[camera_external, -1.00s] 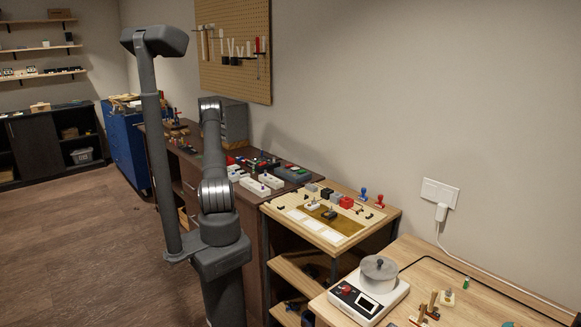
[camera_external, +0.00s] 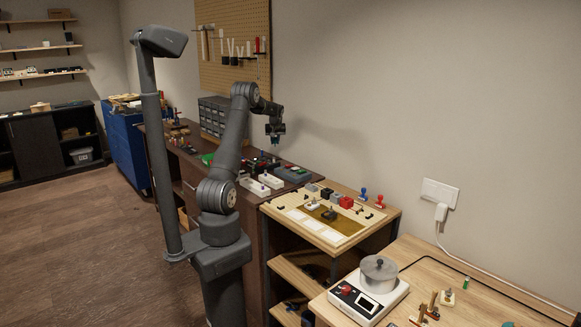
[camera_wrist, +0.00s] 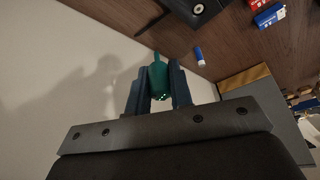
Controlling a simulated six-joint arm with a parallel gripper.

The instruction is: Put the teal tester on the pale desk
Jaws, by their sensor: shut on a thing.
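In the wrist view the teal tester (camera_wrist: 158,78) sits between the two fingers of my gripper (camera_wrist: 157,90), which is shut on it. In the external view my gripper (camera_external: 275,136) hangs over the dark workbench, fingers down, and the tester is too small to make out clearly. The pale wooden desk (camera_external: 421,262) is at the lower right of the external view, well away from my gripper.
A white scale (camera_external: 374,303) with a grey pot (camera_external: 379,272) stands on the pale desk, with small tools to its right. A stamp table (camera_external: 282,205) lies between desk and workbench. White boxes (camera_external: 262,184) and a drawer cabinet (camera_external: 222,117) are on the workbench.

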